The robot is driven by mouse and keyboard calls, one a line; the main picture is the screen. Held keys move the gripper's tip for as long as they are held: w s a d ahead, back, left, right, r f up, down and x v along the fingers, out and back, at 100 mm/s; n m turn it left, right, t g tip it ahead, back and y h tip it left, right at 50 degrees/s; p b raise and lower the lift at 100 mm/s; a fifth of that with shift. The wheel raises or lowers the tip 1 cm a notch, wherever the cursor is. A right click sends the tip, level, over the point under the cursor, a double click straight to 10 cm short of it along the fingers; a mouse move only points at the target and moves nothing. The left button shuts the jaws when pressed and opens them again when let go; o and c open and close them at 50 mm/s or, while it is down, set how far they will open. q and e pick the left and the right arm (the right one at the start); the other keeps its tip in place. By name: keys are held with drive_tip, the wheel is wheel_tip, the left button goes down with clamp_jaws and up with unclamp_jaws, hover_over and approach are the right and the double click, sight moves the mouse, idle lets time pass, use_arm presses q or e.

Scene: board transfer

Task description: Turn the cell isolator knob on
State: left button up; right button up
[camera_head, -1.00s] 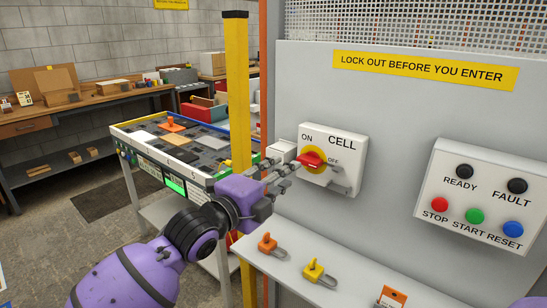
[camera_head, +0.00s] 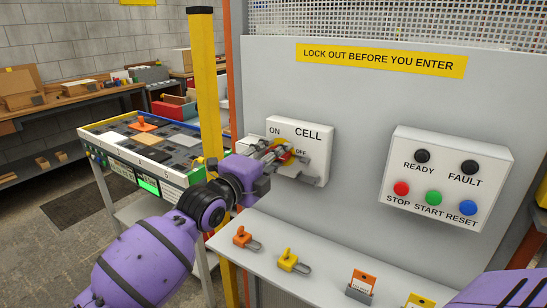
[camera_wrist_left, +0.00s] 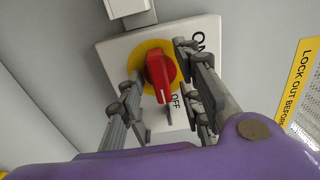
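The cell isolator knob is a red handle on a yellow disc on the white CELL box (camera_head: 316,132). The knob (camera_wrist_left: 159,72) shows clearly in the left wrist view, its handle pointing toward the OFF mark. My left gripper (camera_wrist_left: 157,66) is open, with one finger on each side of the knob; gaps still show between fingers and handle. In the head view the left gripper (camera_head: 282,151) is at the box and covers most of the knob. My right gripper is out of view; only part of a purple arm shows at the lower right.
A button panel (camera_head: 447,180) with READY, FAULT, STOP, START and RESET is to the right. Below the box, a shelf (camera_head: 325,266) holds an orange padlock (camera_head: 242,236), a yellow padlock (camera_head: 288,259) and tags. A yellow post (camera_head: 207,90) stands left of the box.

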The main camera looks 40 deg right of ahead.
use_arm(q)
drive_tip(key=c, duration=0.8)
clamp_jaws()
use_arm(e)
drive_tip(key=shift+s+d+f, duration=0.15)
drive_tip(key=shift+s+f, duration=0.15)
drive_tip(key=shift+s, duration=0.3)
use_arm(q)
drive_tip(key=shift+n, duration=9)
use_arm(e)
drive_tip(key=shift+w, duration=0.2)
use_arm(q)
drive_tip(key=o, duration=0.8)
unclamp_jaws()
